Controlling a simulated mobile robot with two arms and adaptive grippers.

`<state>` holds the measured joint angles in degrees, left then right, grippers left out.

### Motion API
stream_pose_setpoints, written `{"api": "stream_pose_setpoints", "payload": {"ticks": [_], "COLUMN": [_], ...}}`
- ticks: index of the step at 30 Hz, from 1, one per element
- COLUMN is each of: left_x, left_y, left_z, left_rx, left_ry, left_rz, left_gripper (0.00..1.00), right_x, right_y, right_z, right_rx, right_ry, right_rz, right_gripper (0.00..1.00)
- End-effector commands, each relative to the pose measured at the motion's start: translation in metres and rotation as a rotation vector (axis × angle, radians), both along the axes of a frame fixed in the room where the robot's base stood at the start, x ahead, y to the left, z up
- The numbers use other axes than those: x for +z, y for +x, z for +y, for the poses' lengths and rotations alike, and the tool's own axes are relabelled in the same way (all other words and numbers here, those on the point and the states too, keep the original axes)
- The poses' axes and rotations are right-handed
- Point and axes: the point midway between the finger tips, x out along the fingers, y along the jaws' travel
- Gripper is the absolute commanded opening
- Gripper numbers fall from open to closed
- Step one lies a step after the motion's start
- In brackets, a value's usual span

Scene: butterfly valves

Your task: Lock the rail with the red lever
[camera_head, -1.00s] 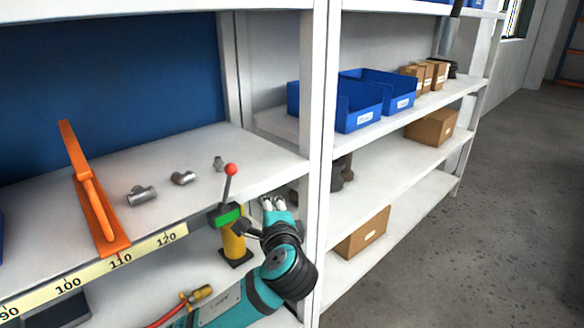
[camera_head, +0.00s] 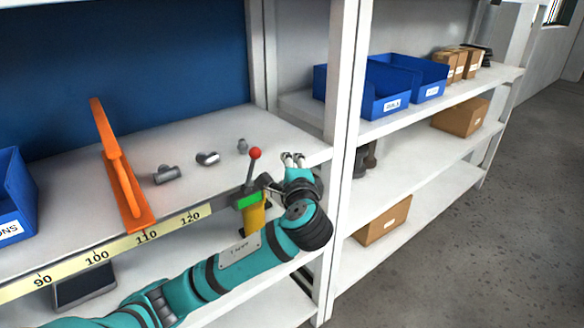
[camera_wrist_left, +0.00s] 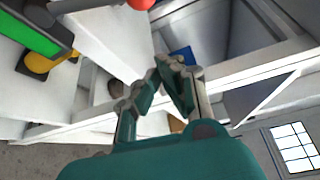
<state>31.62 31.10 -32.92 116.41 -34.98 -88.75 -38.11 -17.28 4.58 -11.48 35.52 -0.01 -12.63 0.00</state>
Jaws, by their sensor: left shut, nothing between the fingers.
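The red lever, a dark rod with a red ball knob (camera_head: 255,153), stands nearly upright, leaning slightly right, on a grey block with a green face (camera_head: 248,201) at the shelf's front edge. A yellow post (camera_head: 256,214) is below the block. The knob (camera_wrist_left: 140,3) shows at the top of the left wrist view and the green face (camera_wrist_left: 30,37) at its upper left. My left gripper (camera_head: 293,158) is shut and empty, just right of the knob and about level with it. Its fingertips (camera_wrist_left: 165,72) meet in the wrist view. I see no separate rail clearly.
A yellow scale strip (camera_head: 146,237) runs along the shelf edge. An orange bracket (camera_head: 123,185) and several grey pipe fittings (camera_head: 167,174) lie on the shelf. A white upright (camera_head: 341,130) stands close right of my gripper. Blue bins (camera_head: 385,98) are beyond it.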

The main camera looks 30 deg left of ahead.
Motion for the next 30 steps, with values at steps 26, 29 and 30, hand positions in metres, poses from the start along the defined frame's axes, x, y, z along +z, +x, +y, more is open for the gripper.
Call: {"api": "stream_pose_setpoints", "payload": {"ticks": [26, 29, 30], "left_x": [0.003, 0.002, 0.002], "left_y": [-0.005, -0.005, -0.005], "left_z": [0.044, 0.043, 0.043], "left_rx": [-0.001, -0.001, -0.001], "left_ry": [-0.002, -0.004, -0.006], "left_rz": [0.0, -0.005, -0.01], "left_gripper": [0.0, 0.0, 0.0], "right_x": [0.027, 0.026, 0.024], "right_y": [0.002, 0.002, 0.002], "right_z": [0.0, 0.0, 0.0], "right_rx": [0.0, 0.0, 0.0], "right_ry": [-0.001, 0.0, 0.0], "right_rz": [-0.002, -0.003, -0.003], "right_gripper": [0.36, 0.36, 0.36]}}
